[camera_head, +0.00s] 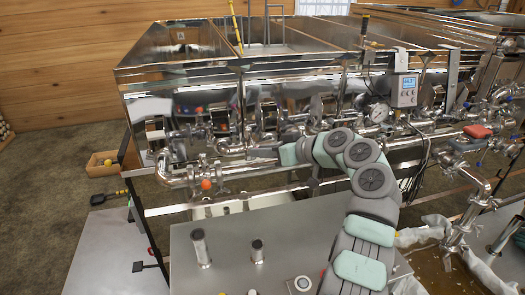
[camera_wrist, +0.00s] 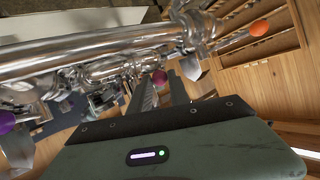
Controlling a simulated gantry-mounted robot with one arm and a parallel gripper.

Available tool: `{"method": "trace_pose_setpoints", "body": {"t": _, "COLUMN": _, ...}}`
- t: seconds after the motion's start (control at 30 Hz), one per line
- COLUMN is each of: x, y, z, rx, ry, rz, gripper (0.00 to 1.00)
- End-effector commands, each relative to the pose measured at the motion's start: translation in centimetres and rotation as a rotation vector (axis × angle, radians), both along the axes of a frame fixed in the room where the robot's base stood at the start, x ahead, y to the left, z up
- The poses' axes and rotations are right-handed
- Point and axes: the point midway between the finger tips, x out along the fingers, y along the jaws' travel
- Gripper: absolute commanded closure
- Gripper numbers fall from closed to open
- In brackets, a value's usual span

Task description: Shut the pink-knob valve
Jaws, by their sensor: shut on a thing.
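The pink knob (camera_wrist: 160,77) of the valve shows in the wrist view, just below a shiny steel pipe fitting (camera_wrist: 115,68). My gripper (camera_wrist: 159,82) reaches up to it, with one finger on each side, and is shut on the pink knob. In the head view my gripper (camera_head: 264,155) is at the front pipework of the evaporator. The pink knob cannot be made out there, and the valve's handle is mostly hidden.
An orange knob (camera_wrist: 259,28) is to the right and a purple knob (camera_wrist: 7,121) to the left in the wrist view. A long steel pipe (camera_wrist: 80,52) runs close by. The evaporator pan (camera_head: 190,85) stands behind, and a grey table (camera_head: 225,245) is in front.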

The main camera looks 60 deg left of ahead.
Motion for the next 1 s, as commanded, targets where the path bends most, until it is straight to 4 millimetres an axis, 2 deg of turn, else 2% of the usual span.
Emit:
{"method": "trace_pose_setpoints", "body": {"t": 0.03, "x": 0.2, "y": 0.0, "z": -0.5, "rx": -0.008, "ry": 0.001, "rz": -0.006, "gripper": 1.00}}
{"method": "trace_pose_setpoints", "body": {"t": 0.07, "x": 0.2, "y": 0.0, "z": -0.5, "rx": -0.008, "ry": 0.001, "rz": -0.006, "gripper": 0.75}}
{"method": "trace_pose_setpoints", "body": {"t": 0.3, "x": 0.1, "y": 0.0, "z": -0.3, "rx": -0.004, "ry": 0.001, "rz": -0.005, "gripper": 0.56}}
{"method": "trace_pose_setpoints", "body": {"t": 0.57, "x": 0.1, "y": -0.1, "z": -0.2, "rx": -0.003, "ry": 0.001, "rz": -0.004, "gripper": 0.56}}
{"method": "trace_pose_setpoints", "body": {"t": 0.67, "x": 0.5, "y": -0.7, "z": 0.1, "rx": -0.003, "ry": 0.000, "rz": -0.004, "gripper": 0.56}}
{"method": "trace_pose_setpoints", "body": {"t": 1.0, "x": 3.2, "y": -6.1, "z": 2.6, "rx": -0.004, "ry": 0.000, "rz": -0.006, "gripper": 0.56}}
